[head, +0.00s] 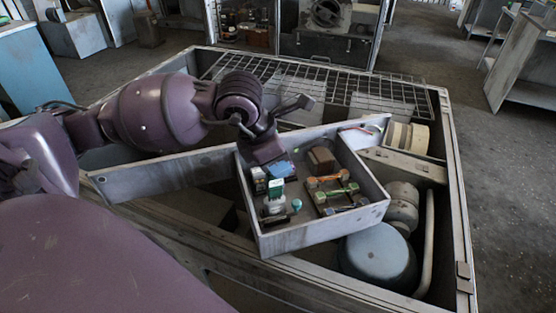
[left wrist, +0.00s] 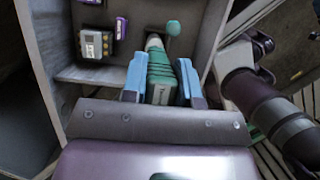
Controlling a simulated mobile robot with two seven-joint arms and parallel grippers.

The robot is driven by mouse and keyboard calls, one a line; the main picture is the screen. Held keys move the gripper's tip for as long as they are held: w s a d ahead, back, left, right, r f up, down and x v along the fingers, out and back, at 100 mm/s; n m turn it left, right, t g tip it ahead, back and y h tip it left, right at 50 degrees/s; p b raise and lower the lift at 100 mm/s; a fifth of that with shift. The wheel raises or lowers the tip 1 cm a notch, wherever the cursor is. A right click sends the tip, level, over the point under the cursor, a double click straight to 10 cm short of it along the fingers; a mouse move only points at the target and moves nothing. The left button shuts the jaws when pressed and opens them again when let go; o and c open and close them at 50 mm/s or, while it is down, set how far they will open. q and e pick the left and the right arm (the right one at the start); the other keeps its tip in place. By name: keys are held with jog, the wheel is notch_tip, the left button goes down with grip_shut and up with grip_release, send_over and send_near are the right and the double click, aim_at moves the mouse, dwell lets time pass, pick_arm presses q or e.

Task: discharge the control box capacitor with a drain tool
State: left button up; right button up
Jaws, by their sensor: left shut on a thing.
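My left gripper (head: 279,172) reaches down into the open grey control box (head: 327,233) in the head view. In the left wrist view its two blue fingers (left wrist: 161,85) are shut on a green ribbed tool (left wrist: 159,70) with a pale tip, which looks like the drain tool. The tip points into the box. A small teal round-topped part (head: 296,203) stands beside the tip; it also shows in the left wrist view (left wrist: 173,28). I cannot tell whether it is the capacitor, or whether the tip touches anything. My right gripper does not show.
Orange, green and dark parts (head: 335,187) lie to the right inside the box. A grey device (left wrist: 96,44) and purple parts sit near its wall. The box lies over a large crate (head: 458,225) holding a blue-grey round part (head: 378,255) and a wire grid (head: 330,85).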

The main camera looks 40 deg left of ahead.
pick_arm(q)
jog(key=shift+f+b, duration=0.5)
jog(key=shift+f, duration=0.1)
dwell(3.6)
jog(key=shift+r, duration=0.1)
jog(key=shift+r+p, duration=1.75)
jog(key=shift+r, duration=1.8)
jog(key=shift+f, duration=0.1)
